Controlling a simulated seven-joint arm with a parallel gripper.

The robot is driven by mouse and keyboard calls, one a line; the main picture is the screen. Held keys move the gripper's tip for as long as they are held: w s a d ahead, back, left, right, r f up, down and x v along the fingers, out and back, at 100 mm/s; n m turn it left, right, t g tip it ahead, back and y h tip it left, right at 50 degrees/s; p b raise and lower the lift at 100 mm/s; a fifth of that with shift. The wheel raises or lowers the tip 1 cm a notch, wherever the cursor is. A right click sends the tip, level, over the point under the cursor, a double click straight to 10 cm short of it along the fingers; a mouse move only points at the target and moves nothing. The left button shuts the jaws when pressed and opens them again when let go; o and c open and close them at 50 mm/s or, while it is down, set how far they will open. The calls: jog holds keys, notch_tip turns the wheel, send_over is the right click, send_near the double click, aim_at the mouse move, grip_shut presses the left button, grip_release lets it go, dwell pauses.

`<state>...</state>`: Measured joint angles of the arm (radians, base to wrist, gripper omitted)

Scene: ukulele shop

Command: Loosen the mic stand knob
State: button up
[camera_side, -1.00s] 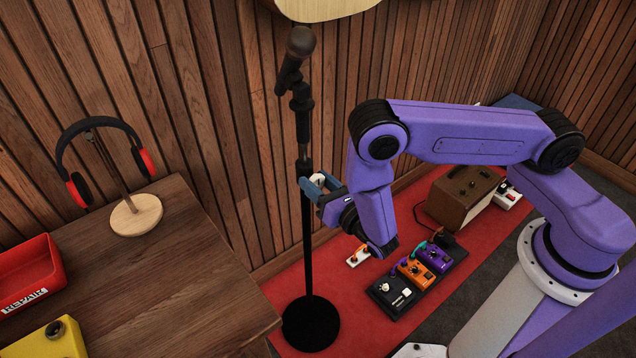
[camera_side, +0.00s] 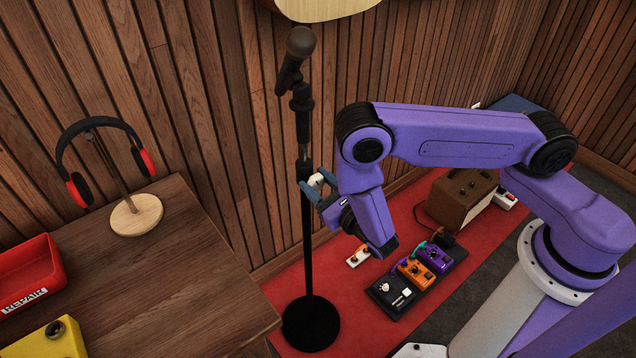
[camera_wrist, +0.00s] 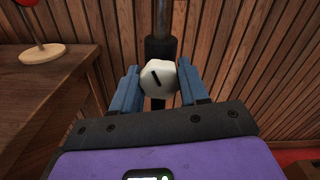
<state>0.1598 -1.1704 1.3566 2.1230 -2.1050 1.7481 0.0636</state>
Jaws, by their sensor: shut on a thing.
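The black mic stand (camera_side: 307,240) stands upright on its round base, with a microphone (camera_side: 299,45) at its top. The white knob (camera_wrist: 159,79) with a black line on its face sits on the stand's black collar (camera_wrist: 160,48). The line runs slanted, from upper left to lower right. My gripper (camera_wrist: 160,85) is shut on the knob, with one blue finger on each side of it in the wrist view. In the side view, my gripper (camera_side: 313,184) is at the stand around mid height, and the knob (camera_side: 318,180) shows small between the fingers.
A wooden table (camera_side: 180,275) stands at left with headphones on a stand (camera_side: 135,214), a red REPAIR tray (camera_side: 28,272) and a yellow box (camera_side: 50,342). A pedalboard (camera_side: 395,300) and a brown amp (camera_side: 462,198) are on the red mat (camera_side: 265,310) at right. The slatted wall is close behind.

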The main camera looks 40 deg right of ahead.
jog(key=shift+n, duration=0.6)
jog(key=o, duration=1)
jog(key=shift+o, duration=0.2)
jog(key=s, duration=1.7)
jog(key=shift+s, duration=0.2)
